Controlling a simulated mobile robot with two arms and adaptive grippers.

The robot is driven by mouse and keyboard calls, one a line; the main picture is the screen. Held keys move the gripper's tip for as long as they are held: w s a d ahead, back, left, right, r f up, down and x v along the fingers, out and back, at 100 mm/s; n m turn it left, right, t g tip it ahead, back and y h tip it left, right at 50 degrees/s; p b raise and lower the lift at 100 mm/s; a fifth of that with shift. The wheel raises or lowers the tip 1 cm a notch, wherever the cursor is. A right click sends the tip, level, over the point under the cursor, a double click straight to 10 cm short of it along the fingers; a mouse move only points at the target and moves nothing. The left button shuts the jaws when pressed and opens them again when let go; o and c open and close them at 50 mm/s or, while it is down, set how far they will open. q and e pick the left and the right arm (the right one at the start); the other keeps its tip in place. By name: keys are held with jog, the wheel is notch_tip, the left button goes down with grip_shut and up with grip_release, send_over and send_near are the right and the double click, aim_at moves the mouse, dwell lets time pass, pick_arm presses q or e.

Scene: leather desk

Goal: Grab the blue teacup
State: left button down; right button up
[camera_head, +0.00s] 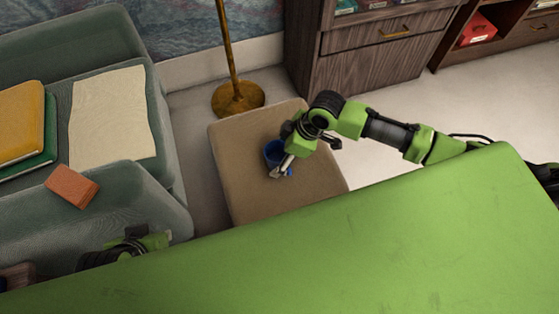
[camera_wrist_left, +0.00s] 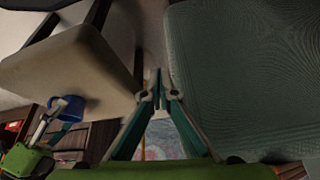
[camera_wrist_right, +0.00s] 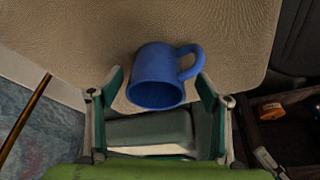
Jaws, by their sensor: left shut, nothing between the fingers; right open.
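The blue teacup (camera_head: 272,152) stands on a tan padded stool (camera_head: 240,190). In the right wrist view the cup (camera_wrist_right: 156,80) lies between the two fingers of my open right gripper (camera_wrist_right: 160,85), with its handle toward the right finger. A gap shows on each side, so the fingers are not closed on it. In the head view my right gripper (camera_head: 284,168) is at the cup and partly covers it. My left gripper (camera_wrist_left: 160,88) is shut and empty, away from the cup. The cup also shows at the left of the left wrist view (camera_wrist_left: 68,107).
A grey-green sofa (camera_head: 175,130) on the left holds a paper sheet (camera_head: 110,115), books (camera_head: 20,120) and an orange-brown block (camera_head: 72,186). A brass lamp base (camera_head: 237,98) and wooden cabinet (camera_head: 365,65) stand behind the stool. The stool's front left is bare.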

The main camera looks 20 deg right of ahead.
jog(key=shift+a+f, duration=0.15)
jog(key=shift+f, duration=0.2)
jog(key=c, duration=1.3)
jog(key=shift+c, duration=0.3)
jog(key=shift+r, duration=0.15)
